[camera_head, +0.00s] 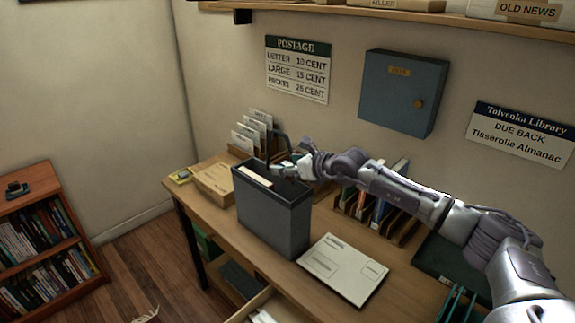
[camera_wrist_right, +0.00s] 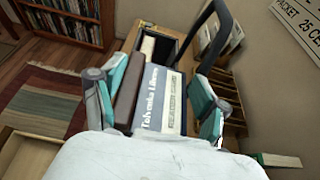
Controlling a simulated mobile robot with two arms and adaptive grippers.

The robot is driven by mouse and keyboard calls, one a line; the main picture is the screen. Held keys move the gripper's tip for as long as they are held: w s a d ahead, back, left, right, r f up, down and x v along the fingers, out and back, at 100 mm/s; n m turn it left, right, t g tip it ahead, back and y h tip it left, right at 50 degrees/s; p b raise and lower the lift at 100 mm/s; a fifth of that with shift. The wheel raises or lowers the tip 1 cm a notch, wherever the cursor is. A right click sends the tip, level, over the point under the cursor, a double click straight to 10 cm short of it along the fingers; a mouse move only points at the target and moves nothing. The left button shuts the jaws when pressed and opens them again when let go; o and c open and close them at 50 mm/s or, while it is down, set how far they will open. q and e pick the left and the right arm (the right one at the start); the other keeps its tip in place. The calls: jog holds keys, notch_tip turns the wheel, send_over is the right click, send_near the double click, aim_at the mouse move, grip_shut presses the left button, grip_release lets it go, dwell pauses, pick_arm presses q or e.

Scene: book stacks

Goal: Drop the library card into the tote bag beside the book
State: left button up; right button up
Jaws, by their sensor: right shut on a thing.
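A dark grey tote bag (camera_head: 274,220) stands upright on the desk, its black handle (camera_wrist_right: 208,28) raised. The pale top edge of a book (camera_head: 256,177) shows inside it; a pale strip (camera_wrist_right: 148,46) shows there in the wrist view too. My right gripper (camera_head: 301,167) is at the right part of the bag's opening. In the wrist view, its teal-padded fingers (camera_wrist_right: 160,90) are shut on the library card (camera_wrist_right: 164,100), which reads "Tolvenka Library". A brown surface (camera_wrist_right: 128,92) lies along the card's left; I cannot tell if it belongs to the card. My left gripper is out of view.
A letter rack (camera_head: 252,133) and a cardboard box (camera_head: 214,184) stand behind and left of the bag. A large white envelope (camera_head: 343,268) lies to its right. A wooden book rack (camera_head: 352,203) is behind my right arm. A bookcase (camera_head: 45,245) stands at the left.

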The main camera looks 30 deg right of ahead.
notch_tip(320, 180, down, 3)
jog(key=shift+s+a+r+b, duration=0.1)
jog(key=shift+s+r+b, duration=0.05)
jog(key=shift+b, duration=0.8)
jog(key=shift+w+f+b, duration=0.2)
jog(key=shift+f+b, duration=0.55)
jog(key=shift+f, duration=0.2)
jog(key=o, duration=0.8)
jog(key=shift+o, duration=0.2)
jog(key=v, duration=1.2)
